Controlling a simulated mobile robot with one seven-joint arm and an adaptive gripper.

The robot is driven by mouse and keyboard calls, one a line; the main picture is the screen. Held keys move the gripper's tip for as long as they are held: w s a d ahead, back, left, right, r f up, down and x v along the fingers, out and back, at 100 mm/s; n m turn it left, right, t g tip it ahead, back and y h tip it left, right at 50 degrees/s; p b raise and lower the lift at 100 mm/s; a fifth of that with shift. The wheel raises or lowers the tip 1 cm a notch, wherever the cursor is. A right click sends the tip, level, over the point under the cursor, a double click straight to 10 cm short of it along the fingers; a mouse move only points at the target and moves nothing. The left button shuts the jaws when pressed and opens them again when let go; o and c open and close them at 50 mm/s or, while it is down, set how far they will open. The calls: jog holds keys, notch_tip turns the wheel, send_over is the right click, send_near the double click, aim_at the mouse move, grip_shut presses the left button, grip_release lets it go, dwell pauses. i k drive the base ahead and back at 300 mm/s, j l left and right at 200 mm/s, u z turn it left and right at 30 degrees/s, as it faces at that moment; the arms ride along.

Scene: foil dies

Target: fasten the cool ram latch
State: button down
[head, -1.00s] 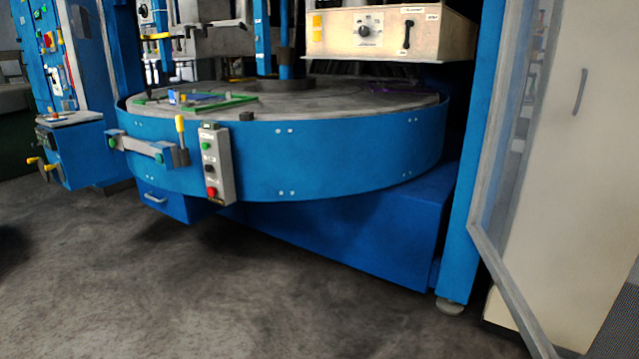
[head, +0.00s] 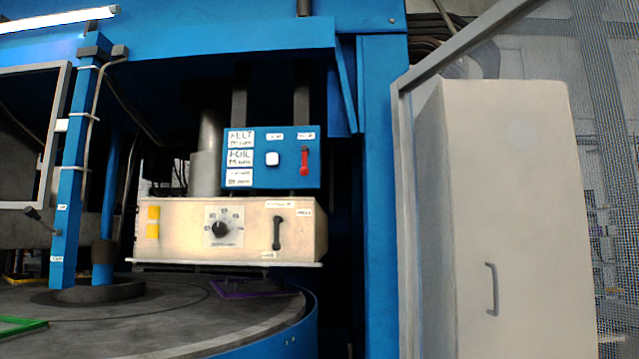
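Two lever-type latches show in the head view. A black latch handle (head: 277,233) stands upright on the right of the cream box's front, with small labels around it that I cannot read surely. A red latch handle (head: 304,161) stands upright on the blue box above, under a small unreadable label. I cannot tell from the labels which one is the cool ram latch, nor whether either is fastened. The cream box (head: 180,240) also carries a dial (head: 222,229). The blue box (head: 262,180) also has a white button (head: 272,159). My gripper is not in view.
The round table (head: 180,315) lies below the cream box, with a purple frame (head: 240,288) and a green frame (head: 18,326) on it. A blue post (head: 380,200) stands to the right. A grey-framed mesh panel and a pale cabinet (head: 520,200) close off the right side.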

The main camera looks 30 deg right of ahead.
aim_at(305, 170)
jog(key=i+l+z, duration=0.1)
jog(key=i+z, duration=0.3)
jog(key=i+j+z, duration=0.15)
jog(key=i+z, duration=0.25)
jog(key=i, duration=0.2)
jog(key=i+j+z, duration=0.25)
jog(key=i+z, duration=0.2)
jog(key=i, duration=0.05)
